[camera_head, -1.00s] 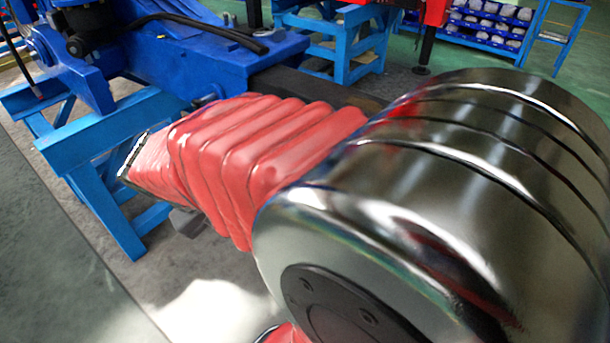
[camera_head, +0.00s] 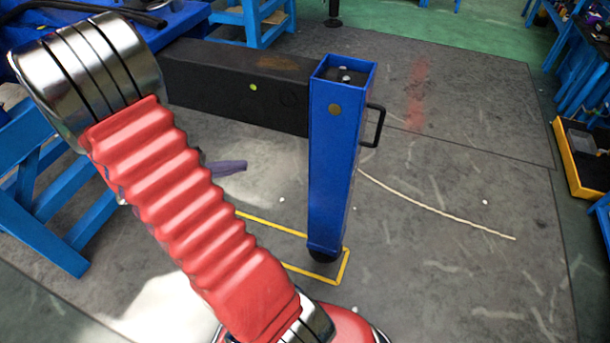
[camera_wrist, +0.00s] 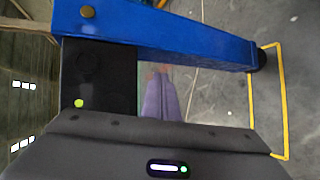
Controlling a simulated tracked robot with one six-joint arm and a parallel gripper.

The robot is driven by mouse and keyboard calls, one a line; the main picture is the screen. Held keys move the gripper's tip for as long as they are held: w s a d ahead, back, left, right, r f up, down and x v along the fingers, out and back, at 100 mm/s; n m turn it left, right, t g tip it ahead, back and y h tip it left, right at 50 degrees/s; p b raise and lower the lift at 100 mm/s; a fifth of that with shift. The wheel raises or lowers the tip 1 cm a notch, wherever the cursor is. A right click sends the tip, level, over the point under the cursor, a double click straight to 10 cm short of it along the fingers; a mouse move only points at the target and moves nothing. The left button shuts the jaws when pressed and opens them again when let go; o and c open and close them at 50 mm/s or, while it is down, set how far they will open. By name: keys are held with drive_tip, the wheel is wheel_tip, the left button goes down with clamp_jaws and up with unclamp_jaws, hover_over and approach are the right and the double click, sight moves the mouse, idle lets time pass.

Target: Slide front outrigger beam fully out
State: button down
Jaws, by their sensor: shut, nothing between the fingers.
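The dark front outrigger beam (camera_head: 235,85) runs right from the blue crane frame (camera_head: 185,20), with a long stretch showing. Its outer end meets an upright blue leg (camera_head: 335,150) with a black handle (camera_head: 376,127) on its right side. My gripper (camera_head: 243,164) is shut and empty, in front of and below the beam, left of the leg. In the wrist view my gripper (camera_wrist: 158,72) points towards the beam (camera_wrist: 98,75) and leg (camera_wrist: 160,30). Contact cannot be told.
Blue trestles (camera_head: 35,165) support the frame at left. A pale cord (camera_head: 435,210) lies on the floor right of the leg. A yellow-edged tray (camera_head: 580,160) stands at far right. The grey floor between leg and tray is mostly clear.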

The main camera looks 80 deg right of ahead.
drive_tip(key=s+d+f+n+t+h, duration=0.1)
drive_tip(key=d+f, duration=0.3)
drive_tip(key=f, duration=0.4)
drive_tip(key=s+d+f+n+h, duration=0.1)
drive_tip(key=s+d+f+h, duration=0.2)
drive_tip(key=f, duration=0.5)
drive_tip(key=s+d+f+n+t+h, duration=0.1)
drive_tip(key=s+d+f+h, duration=0.1)
drive_tip(key=d+f, duration=0.3)
wheel_tip(320, 180, down, 4)
drive_tip(key=shift+d+r+t+h, duration=0.1)
drive_tip(key=shift+d+t+h, duration=0.2)
drive_tip(key=shift+d, duration=0.1)
drive_tip(key=s+d, duration=0.7)
drive_tip(key=d, duration=0.2)
drive_tip(key=shift+s, duration=0.2)
